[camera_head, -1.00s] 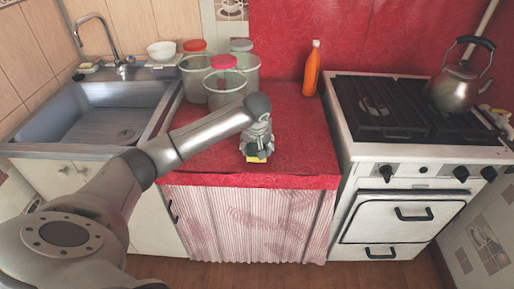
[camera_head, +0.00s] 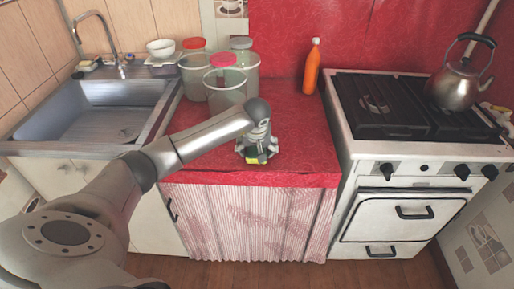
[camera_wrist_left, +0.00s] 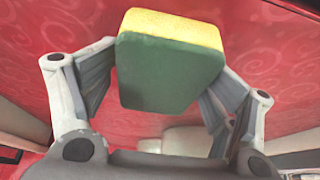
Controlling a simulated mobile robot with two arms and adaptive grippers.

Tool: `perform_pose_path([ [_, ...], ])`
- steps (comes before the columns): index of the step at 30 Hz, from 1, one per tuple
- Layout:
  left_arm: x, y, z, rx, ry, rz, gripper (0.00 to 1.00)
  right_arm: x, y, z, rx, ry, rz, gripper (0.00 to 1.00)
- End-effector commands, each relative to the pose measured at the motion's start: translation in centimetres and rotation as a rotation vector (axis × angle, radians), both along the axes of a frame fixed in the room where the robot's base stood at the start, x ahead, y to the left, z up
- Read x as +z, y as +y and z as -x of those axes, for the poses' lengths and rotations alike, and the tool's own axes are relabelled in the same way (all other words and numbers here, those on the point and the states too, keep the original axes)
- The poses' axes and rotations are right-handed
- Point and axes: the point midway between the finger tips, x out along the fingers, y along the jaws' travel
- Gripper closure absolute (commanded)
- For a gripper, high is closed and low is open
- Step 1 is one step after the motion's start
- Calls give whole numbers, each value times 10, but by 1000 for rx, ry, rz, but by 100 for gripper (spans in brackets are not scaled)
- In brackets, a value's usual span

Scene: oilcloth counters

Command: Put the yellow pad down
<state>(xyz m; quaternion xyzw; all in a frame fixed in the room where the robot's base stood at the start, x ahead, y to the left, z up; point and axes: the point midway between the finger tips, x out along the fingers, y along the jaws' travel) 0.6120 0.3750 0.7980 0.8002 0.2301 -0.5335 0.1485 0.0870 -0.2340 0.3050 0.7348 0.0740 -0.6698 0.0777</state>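The yellow pad (camera_head: 257,159) is a small block with a yellow face and a green layer. It is at the front part of the red counter (camera_head: 303,150), below my left gripper (camera_head: 258,153). In the left wrist view the pad (camera_wrist_left: 170,65) shows between the two spread fingers of my left gripper (camera_wrist_left: 165,85). My right gripper is in neither view.
Several clear jars (camera_head: 226,88) with red and grey lids stand behind my left arm. An orange bottle (camera_head: 312,68) stands at the back right of the counter. A sink (camera_head: 95,118) is at left, a stove (camera_head: 405,110) with a kettle (camera_head: 458,85) at right. The counter's right part is clear.

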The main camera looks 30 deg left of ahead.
Motion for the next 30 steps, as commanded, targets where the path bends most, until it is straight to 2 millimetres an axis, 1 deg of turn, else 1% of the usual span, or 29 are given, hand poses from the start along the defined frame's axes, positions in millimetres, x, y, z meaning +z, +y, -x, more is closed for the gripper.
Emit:
perform_pose_path([
  [1, -5, -2, 3, -2, 13, 2, 22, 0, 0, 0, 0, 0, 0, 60],
  [8, -4, -2, 3, -2, 12, 2, 22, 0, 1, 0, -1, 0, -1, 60],
  [11, 0, -2, 3, -3, 11, 3, 22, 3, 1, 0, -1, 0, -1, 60],
  [13, 7, -2, 3, -3, 10, 3, 22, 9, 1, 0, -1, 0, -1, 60],
  [15, 15, -3, 2, -4, 6, 3, 22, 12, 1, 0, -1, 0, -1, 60],
  [17, 26, -4, 6, -4, 2, -1, 22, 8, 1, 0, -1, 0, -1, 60],
  [24, 78, -16, 23, -4, -2, -1, 22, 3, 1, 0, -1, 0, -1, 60],
  [27, 96, -20, 30, -3, 0, 0, 22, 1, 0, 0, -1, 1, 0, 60],
  [30, 109, -23, 34, -2, 1, 1, 22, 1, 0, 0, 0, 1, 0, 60],
])
